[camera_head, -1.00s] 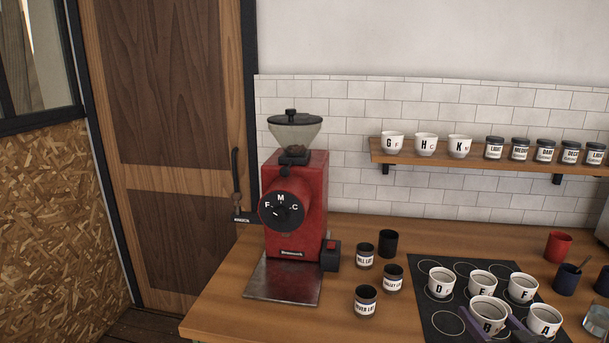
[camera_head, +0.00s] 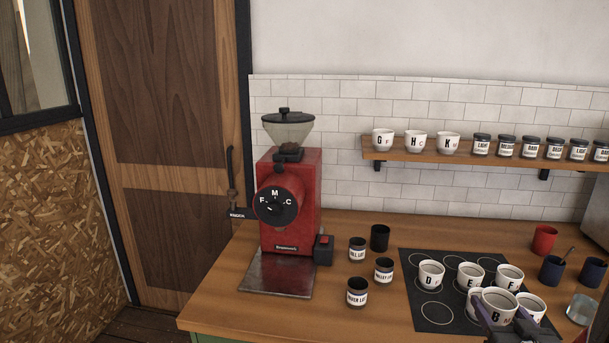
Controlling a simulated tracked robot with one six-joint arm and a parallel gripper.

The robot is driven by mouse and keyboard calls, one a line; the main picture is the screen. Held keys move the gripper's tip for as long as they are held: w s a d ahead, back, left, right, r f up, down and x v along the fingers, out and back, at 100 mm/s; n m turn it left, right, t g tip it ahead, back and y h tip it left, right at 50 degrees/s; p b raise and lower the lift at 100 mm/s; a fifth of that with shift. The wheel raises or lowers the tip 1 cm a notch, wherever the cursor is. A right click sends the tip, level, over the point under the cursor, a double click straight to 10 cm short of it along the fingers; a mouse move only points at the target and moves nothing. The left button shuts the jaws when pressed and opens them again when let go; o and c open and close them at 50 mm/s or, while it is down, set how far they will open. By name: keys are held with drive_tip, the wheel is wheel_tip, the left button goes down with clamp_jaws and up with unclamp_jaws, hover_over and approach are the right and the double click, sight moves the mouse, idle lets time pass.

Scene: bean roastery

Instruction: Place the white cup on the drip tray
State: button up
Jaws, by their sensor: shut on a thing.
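My gripper (camera_head: 502,324) shows at the bottom right with purple fingers. It is shut on the white cup marked B (camera_head: 497,305), one finger on its left and one on its right. The cup is upright and overlaps other white cups in the picture; its exact height above the mat is hard to judge.
Several white cups, including D (camera_head: 431,273) and F (camera_head: 509,277), stand on a black mat (camera_head: 429,314) with circles. Labelled jars (camera_head: 357,292) stand between mat and red grinder (camera_head: 288,205). Dark cups, a red cup (camera_head: 544,240) and a glass (camera_head: 580,309) crowd the right side.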

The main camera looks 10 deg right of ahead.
drive_tip(key=shift+w+a, duration=0.15)
drive_tip(key=shift+w, duration=0.35)
drive_tip(key=w+a+f+n+y, duration=0.1)
drive_tip(key=w+a, duration=0.3)
drive_tip(key=a, duration=0.8)
drive_tip(key=w+a+f+n+y, duration=0.1)
drive_tip(key=w+a, duration=0.4)
drive_tip(key=a, duration=0.6)
drive_tip(key=w+a+f+n+t+y, duration=0.1)
drive_tip(key=w+a, duration=0.4)
drive_tip(key=a, duration=0.7)
drive_tip(key=shift+w+a+f+y, duration=0.1)
drive_tip(key=shift+a+f+y, duration=0.05)
drive_tip(key=shift+f+y, duration=0.4)
drive_tip(key=shift+a+f+y, duration=0.15)
drive_tip(key=shift+f+y, duration=0.2)
drive_tip(key=shift+f, duration=0.25)
drive_tip(key=shift+d, duration=0.15)
